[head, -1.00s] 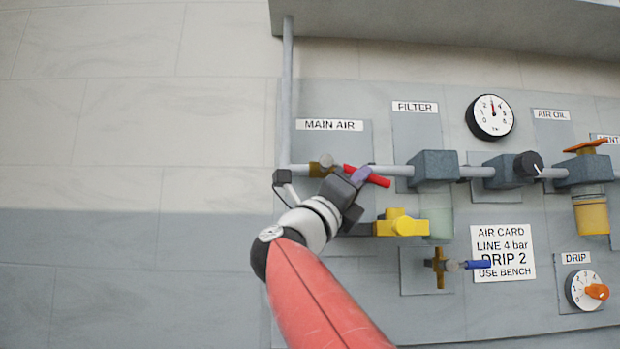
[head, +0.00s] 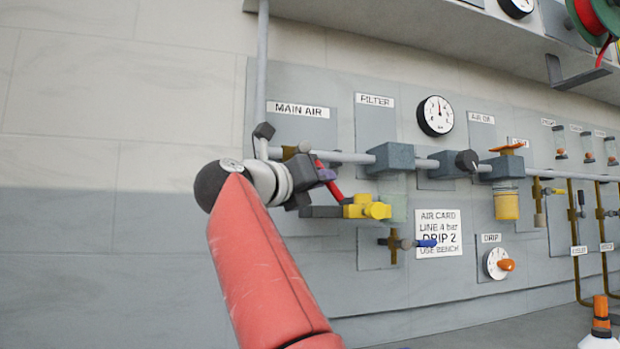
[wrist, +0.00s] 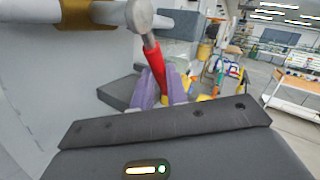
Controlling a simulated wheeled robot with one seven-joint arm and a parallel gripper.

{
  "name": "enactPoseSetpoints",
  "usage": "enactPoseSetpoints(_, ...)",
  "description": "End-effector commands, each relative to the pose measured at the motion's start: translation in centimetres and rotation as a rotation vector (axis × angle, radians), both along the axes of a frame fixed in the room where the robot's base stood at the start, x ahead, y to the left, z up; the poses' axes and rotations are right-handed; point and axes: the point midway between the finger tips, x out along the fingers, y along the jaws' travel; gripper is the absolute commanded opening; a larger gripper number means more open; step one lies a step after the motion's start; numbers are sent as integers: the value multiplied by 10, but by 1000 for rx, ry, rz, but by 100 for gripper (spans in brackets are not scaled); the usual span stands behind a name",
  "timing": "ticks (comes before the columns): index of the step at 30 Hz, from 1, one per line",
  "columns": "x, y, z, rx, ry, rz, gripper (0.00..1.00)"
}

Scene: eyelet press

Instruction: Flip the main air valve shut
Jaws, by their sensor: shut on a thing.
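The main air valve's brass body (head: 289,152) sits on the grey pipe under the MAIN AIR label (head: 302,110), partly hidden behind my wrist. Its red lever (head: 332,185) slants steeply down to the right from the pivot. My gripper (head: 326,174) has its purple fingertips closed around the lever. In the wrist view the red lever (wrist: 153,58) runs from its round grey hub (wrist: 140,15) down between the purple fingers of my gripper (wrist: 158,85). The brass body (wrist: 88,13) shows at the top left there.
The filter block (head: 390,158) is to the right on the pipe. A blue-handled valve (head: 425,243) is lower down. The wall at left is clear.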

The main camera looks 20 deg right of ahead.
Motion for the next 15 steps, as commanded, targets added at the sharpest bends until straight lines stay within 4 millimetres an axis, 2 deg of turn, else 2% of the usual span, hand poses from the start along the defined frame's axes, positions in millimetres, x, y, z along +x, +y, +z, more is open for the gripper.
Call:
enactPoseSetpoints(11,1,-1,0,2,-1,2,0)
enactPoseSetpoints(12,1,-1,0,2,-1,2,17)
enactPoseSetpoints(15,1,-1,0,3,-1,1,30)
